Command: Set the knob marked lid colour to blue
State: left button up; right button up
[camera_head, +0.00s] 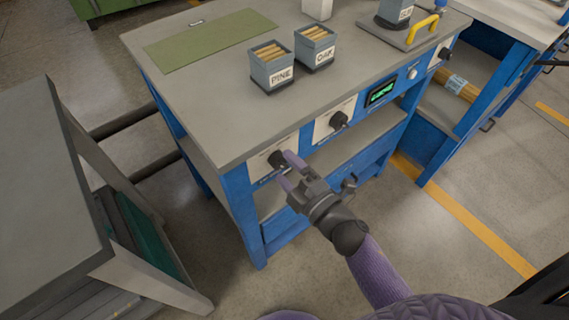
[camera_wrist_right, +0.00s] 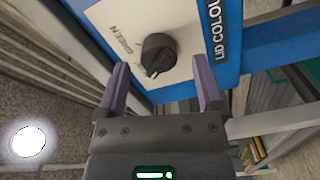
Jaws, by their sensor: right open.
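The lid colour knob (camera_head: 277,159) is a dark round knob on a white plate at the left end of the blue bench front. In the right wrist view the knob (camera_wrist_right: 159,54) shows close up, with "GREEN" printed on the plate and a dark "LID COLO..." label beside it. My right gripper (camera_head: 288,170) is at this knob; in the right wrist view its purple fingers (camera_wrist_right: 160,85) are spread, one to each side of and short of the knob, with nothing between them. The blue marking cannot be read. My left gripper is not in view.
A second dark knob (camera_head: 338,120) and a green-lit display (camera_head: 380,92) are farther right along the bench front. Boxes marked PINE (camera_head: 273,68) and OAK (camera_head: 315,48) stand on the grey bench top (camera_head: 210,110). A grey table (camera_head: 45,200) stands at the left.

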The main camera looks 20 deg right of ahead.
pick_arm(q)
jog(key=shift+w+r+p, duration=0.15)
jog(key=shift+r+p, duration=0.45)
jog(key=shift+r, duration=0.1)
pick_arm(e)
jog(key=v, duration=0.8)
jog(key=shift+s, duration=0.25)
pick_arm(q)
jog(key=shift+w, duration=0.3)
pick_arm(e)
jog(key=shift+d, duration=0.1)
